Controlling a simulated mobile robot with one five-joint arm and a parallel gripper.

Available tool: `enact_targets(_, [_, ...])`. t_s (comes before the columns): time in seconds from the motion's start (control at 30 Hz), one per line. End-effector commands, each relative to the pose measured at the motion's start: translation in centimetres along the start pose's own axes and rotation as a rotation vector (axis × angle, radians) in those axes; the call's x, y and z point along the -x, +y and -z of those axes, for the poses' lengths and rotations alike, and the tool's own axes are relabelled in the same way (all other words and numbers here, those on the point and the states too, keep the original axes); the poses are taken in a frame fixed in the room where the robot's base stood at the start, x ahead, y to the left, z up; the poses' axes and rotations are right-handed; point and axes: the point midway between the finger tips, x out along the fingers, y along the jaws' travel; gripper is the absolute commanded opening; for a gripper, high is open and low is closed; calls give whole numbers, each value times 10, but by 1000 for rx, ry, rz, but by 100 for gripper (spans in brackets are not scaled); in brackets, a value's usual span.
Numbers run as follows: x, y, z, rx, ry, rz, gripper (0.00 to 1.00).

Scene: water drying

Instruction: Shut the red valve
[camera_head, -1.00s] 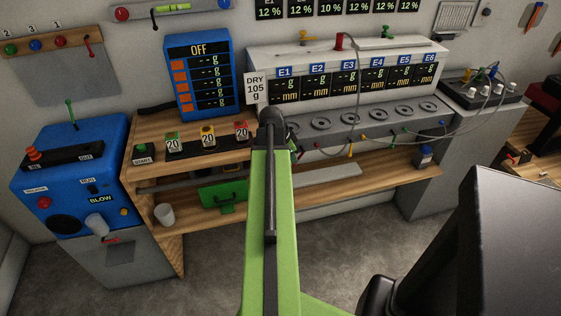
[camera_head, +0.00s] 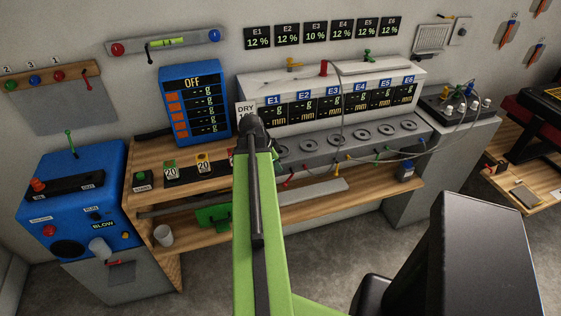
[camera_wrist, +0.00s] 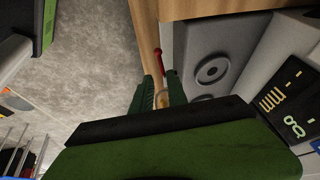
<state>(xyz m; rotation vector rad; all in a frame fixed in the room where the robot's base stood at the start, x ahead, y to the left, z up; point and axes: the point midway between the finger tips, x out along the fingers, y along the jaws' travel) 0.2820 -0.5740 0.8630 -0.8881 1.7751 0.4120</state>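A small red valve lever (camera_head: 289,178) hangs on the front of the grey manifold, just right of my green arm in the head view. In the wrist view a red-tipped lever (camera_wrist: 159,62) stands against the manifold's face, just beyond my fingertips. My gripper (camera_wrist: 160,82) has its two green fingers apart, with the lever roughly in line with the gap. A brass-coloured part shows between the fingers, close to the dark palm. I cannot tell whether a finger touches the lever. My gripper is hidden behind the arm in the head view.
The grey manifold (camera_head: 357,143) carries yellow and green levers further right. A wooden shelf (camera_head: 340,196) runs below it. Another red lever (camera_head: 323,68) stands on the white dryer.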

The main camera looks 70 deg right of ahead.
Motion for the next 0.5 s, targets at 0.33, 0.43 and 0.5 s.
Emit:
enact_targets(0.33, [58,0,0,1,-1,1,19])
enact_targets(0.43, [56,0,-1,1,-1,1,19])
enact_targets(0.5, [56,0,-1,1,-1,1,19])
